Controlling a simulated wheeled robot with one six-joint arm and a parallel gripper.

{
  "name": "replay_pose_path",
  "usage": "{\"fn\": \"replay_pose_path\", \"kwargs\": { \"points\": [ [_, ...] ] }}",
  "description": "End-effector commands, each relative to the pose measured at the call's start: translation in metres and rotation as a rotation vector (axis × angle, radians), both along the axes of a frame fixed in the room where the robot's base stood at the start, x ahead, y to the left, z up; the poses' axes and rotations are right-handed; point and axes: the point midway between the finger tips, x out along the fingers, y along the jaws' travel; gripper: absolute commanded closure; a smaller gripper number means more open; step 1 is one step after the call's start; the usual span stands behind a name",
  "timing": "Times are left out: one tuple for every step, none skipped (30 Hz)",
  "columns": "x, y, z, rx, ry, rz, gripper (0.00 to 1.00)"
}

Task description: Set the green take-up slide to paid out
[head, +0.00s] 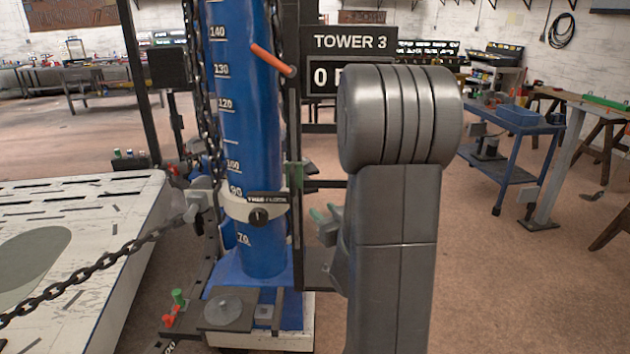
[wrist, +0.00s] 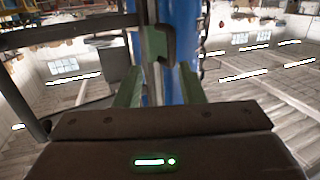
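A green block, which looks like the take-up slide (head: 294,176), sits on the dark upright rail beside the blue column; its markings cannot be read. It also shows in the wrist view (wrist: 157,45), at top centre, ahead of the fingers. My gripper (head: 324,213) is just right of the rail and a little below the green block, partly hidden by my arm. In the wrist view my gripper (wrist: 158,85) has its two green fingers apart, with nothing held between them. I cannot tell whether either finger touches the slide.
The blue column (head: 245,130) carries a number scale and a white collar (head: 255,207) with a black knob. An orange lever (head: 272,60) sticks out above. A chain (head: 100,265) runs to the left over a pale slotted table (head: 70,200).

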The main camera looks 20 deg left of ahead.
Motion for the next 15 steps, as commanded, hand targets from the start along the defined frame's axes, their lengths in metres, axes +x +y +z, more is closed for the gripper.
{"fn": "replay_pose_path", "kwargs": {
  "points": [
    [-0.002, 0.010, 0.002, 0.026, -0.013, 0.033, 0.64],
    [-0.004, 0.015, 0.003, 0.040, -0.020, 0.050, 0.64],
    [-0.005, 0.020, 0.005, 0.056, -0.029, 0.067, 0.64],
    [-0.006, 0.023, 0.006, 0.066, -0.034, 0.077, 0.64],
    [-0.006, 0.025, 0.007, 0.074, -0.037, 0.084, 0.64],
    [-0.006, 0.028, 0.008, 0.080, -0.040, 0.091, 0.64],
    [-0.006, 0.029, 0.008, 0.084, -0.042, 0.094, 0.64],
    [-0.005, 0.031, 0.009, 0.085, -0.043, 0.096, 0.64],
    [-0.003, 0.034, 0.009, 0.086, -0.044, 0.097, 0.64],
    [-0.001, 0.037, 0.010, 0.085, -0.043, 0.097, 0.64],
    [0.001, 0.040, 0.010, 0.085, -0.044, 0.098, 0.64],
    [0.005, 0.045, 0.010, 0.084, -0.043, 0.098, 0.64],
    [0.008, 0.049, 0.010, 0.083, -0.043, 0.097, 0.64],
    [0.011, 0.054, 0.010, 0.084, -0.043, 0.097, 0.64],
    [0.017, 0.061, 0.011, 0.084, -0.043, 0.098, 0.64]
  ]
}}
